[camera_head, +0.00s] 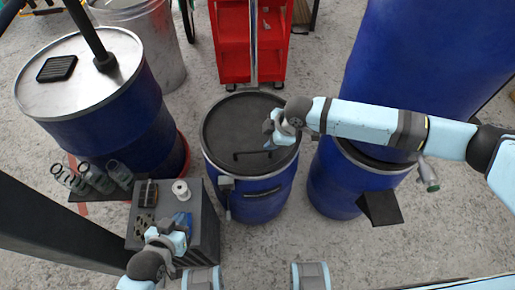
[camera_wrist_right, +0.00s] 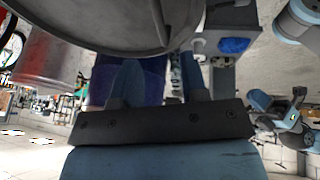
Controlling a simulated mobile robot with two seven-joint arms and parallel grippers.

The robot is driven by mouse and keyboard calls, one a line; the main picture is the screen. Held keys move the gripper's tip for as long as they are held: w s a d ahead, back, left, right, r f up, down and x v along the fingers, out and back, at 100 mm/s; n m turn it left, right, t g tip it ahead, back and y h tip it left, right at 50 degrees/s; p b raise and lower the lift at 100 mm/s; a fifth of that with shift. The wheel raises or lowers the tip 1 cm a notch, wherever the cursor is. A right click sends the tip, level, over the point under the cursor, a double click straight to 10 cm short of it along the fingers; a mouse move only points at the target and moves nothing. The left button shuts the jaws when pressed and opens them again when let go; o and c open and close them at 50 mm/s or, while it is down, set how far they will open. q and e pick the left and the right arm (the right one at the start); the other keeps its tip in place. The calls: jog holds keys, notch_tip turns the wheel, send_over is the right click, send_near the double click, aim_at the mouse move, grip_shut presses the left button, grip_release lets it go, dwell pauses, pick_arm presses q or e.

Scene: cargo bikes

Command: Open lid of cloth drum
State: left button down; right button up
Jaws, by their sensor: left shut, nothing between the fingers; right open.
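The cloth drum (camera_head: 250,200) is a blue drum at the centre of the head view. Its dark round lid (camera_head: 228,122) lies on top, with a thin bar handle (camera_head: 240,156) near the front. The lid also fills the top of the right wrist view (camera_wrist_right: 90,22). My right gripper (camera_head: 270,132) is open over the right part of the lid; its two fingers (camera_wrist_right: 162,80) show apart, close to the lid. Whether they touch it I cannot tell. My left gripper (camera_head: 178,236) is shut and empty at the lower left, by the grey cabinet.
The grey cabinet (camera_head: 205,225) left of the drum carries a white roll (camera_head: 181,190) and small items. A blue drum with a metal lid (camera_head: 110,125) stands at left. Another blue drum (camera_head: 335,185) stands close at right. A red cart (camera_head: 231,45) is behind.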

aim_at(256, 150)
jog(key=b+x, duration=0.1)
jog(key=x, duration=0.8)
jog(key=shift+f, duration=0.15)
grip_shut()
